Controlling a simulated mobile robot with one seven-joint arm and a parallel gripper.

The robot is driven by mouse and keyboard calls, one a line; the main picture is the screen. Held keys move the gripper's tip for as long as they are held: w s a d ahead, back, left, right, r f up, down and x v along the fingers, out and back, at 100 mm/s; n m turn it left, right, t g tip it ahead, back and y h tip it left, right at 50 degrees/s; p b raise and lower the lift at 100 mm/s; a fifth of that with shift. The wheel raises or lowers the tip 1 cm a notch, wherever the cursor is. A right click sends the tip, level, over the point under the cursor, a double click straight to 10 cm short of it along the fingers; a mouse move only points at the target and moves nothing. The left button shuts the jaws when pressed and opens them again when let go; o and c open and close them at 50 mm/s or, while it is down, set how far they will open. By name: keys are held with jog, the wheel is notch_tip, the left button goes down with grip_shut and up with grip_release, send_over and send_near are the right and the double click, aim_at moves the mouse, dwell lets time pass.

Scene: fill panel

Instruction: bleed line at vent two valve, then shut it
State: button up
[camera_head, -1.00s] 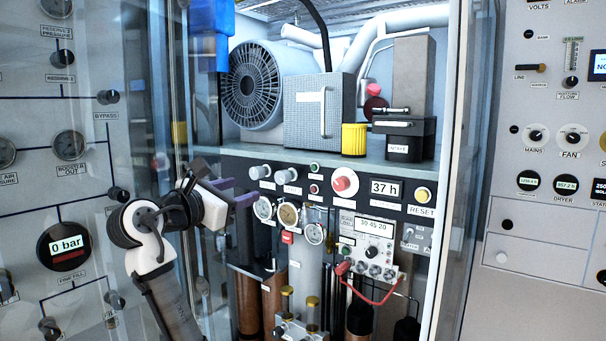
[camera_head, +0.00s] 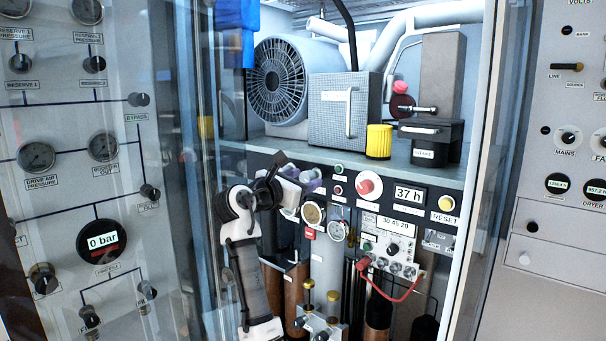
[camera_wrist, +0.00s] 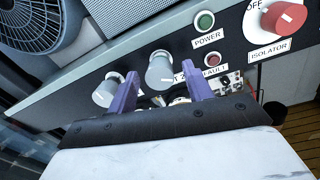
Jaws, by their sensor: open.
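The vent two valve is a grey round knob (camera_wrist: 160,72) on the dark control strip. Its label is partly covered, with "T 2" showing beside it in the wrist view. My gripper (camera_wrist: 161,76) is open, its two purple fingers pointing at the strip, one on each side of this knob in the picture. I cannot tell whether they touch it. A second, similar grey knob (camera_wrist: 108,90) is to the left, outside the left finger. In the head view my gripper (camera_head: 309,179) is in front of the strip and hides both knobs.
On the strip are a green power button (camera_wrist: 205,20), a red fault light (camera_wrist: 212,60) and a red isolator knob (camera_wrist: 284,17). Small gauges (camera_head: 312,213) sit below. The cabinet's glass side (camera_head: 190,150) stands left of my arm. A "0 bar" gauge (camera_head: 101,241) is further left.

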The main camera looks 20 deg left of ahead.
jog(key=shift+w, duration=0.25)
jog(key=c, duration=1)
jog(key=shift+o, duration=0.2)
jog(key=shift+m, duration=0.3)
